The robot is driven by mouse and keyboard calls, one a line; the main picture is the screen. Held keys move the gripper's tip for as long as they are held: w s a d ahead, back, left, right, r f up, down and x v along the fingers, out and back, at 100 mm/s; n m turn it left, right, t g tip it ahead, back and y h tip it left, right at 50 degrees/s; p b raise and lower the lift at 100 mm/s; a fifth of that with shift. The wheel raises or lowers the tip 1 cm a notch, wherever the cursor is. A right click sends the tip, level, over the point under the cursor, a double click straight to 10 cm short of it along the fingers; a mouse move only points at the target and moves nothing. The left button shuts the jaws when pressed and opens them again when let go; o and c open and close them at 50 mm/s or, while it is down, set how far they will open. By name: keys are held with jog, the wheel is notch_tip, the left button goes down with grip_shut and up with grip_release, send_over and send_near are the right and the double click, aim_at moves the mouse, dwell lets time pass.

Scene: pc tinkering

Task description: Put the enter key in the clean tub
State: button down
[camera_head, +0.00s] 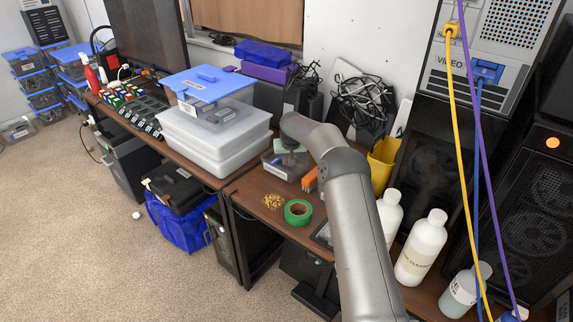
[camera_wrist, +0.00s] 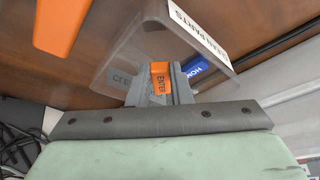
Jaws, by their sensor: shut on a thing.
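The orange enter key (camera_wrist: 160,80) is between the fingers of my gripper (camera_wrist: 161,94) in the wrist view, with its ENTER lettering showing. My gripper is shut on it. The clear tub (camera_wrist: 130,55), labelled CLEAN PARTS, lies just beyond the fingers, and the key appears over or within its opening; I cannot tell its exact height. A blue key marked HOME (camera_wrist: 195,66) shows by the tub. In the head view the tub (camera_head: 279,172) stands on the desk under the end of my arm, which hides the key.
An orange object (camera_head: 309,180) lies close right of the tub. Green tape (camera_head: 298,212) and small brass pieces (camera_head: 273,201) lie in front. Stacked white bins (camera_head: 215,150) stand left; a yellow container (camera_head: 383,162) and white bottles (camera_head: 421,247) stand right.

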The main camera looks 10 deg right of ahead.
jog(key=shift+w+a+f, duration=0.35)
jog(key=shift+w+f, duration=0.2)
jog(key=shift+f, duration=0.2)
jog(key=shift+w+f, duration=0.1)
jog(key=shift+f, duration=1.7)
jog(key=c, duration=1.7)
grip_release()
jog(key=shift+c, duration=0.2)
jog(key=shift+o, duration=0.8)
jog(key=shift+r, duration=0.1)
